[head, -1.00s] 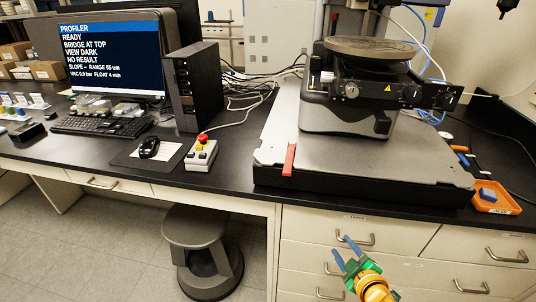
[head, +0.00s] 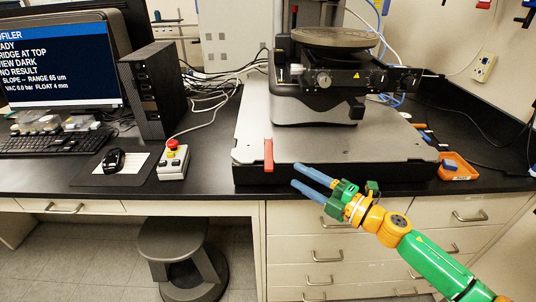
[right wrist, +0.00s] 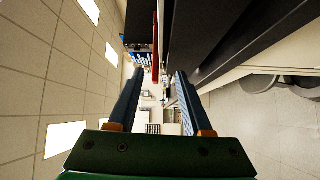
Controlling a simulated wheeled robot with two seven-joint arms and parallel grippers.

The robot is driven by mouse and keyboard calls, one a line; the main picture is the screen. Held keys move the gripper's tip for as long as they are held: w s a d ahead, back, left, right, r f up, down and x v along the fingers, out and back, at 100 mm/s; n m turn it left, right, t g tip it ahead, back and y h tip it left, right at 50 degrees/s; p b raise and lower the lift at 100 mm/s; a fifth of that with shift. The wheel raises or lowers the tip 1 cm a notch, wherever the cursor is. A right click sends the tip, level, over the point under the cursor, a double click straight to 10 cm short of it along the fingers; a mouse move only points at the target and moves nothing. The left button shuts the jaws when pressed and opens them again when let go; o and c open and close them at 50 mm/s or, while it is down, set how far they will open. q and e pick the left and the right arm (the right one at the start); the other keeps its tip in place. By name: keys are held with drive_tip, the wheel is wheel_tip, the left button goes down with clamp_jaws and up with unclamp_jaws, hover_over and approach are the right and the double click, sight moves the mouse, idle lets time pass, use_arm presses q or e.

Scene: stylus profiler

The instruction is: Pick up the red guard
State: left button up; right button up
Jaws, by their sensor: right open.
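The red guard (head: 268,155) is a narrow upright strip at the front left edge of the profiler's grey base. Its lower part hangs over the dark front face. It also shows in the right wrist view as a thin red strip (right wrist: 155,45) beyond the fingertips. My right gripper (head: 299,176) is open and empty, in front of the base and just right of the guard. Its blue fingers point left toward the guard, apart from it. The open fingers also show in the right wrist view (right wrist: 157,78). My left gripper is not in view.
The profiler base (head: 350,150) stands on the black bench (head: 215,160). Left of it are a control box with a red button (head: 173,160), a mouse (head: 113,160) and a computer tower (head: 153,90). An orange tray (head: 458,167) sits at right. A stool (head: 180,245) stands below.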

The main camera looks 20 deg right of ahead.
sight(277, 167)
drive_tip(key=shift+n+g+y, duration=0.5)
drive_tip(key=shift+n+y, duration=0.1)
drive_tip(key=shift+n, duration=0.3)
drive_tip(key=w+a+p, duration=0.1)
drive_tip(key=w+a, duration=0.1)
drive_tip(key=w+a+r+p, duration=0.1)
drive_tip(key=w+a+p, duration=0.1)
drive_tip(key=shift+w+a+r, duration=0.1)
drive_tip(key=shift+w+a, duration=0.15)
drive_tip(key=shift+a, duration=0.1)
drive_tip(key=shift+w+a+f, duration=0.2)
drive_tip(key=shift+w+a, duration=0.05)
drive_tip(key=shift+w, duration=0.05)
drive_tip(key=shift+s+d, duration=0.1)
clamp_jaws()
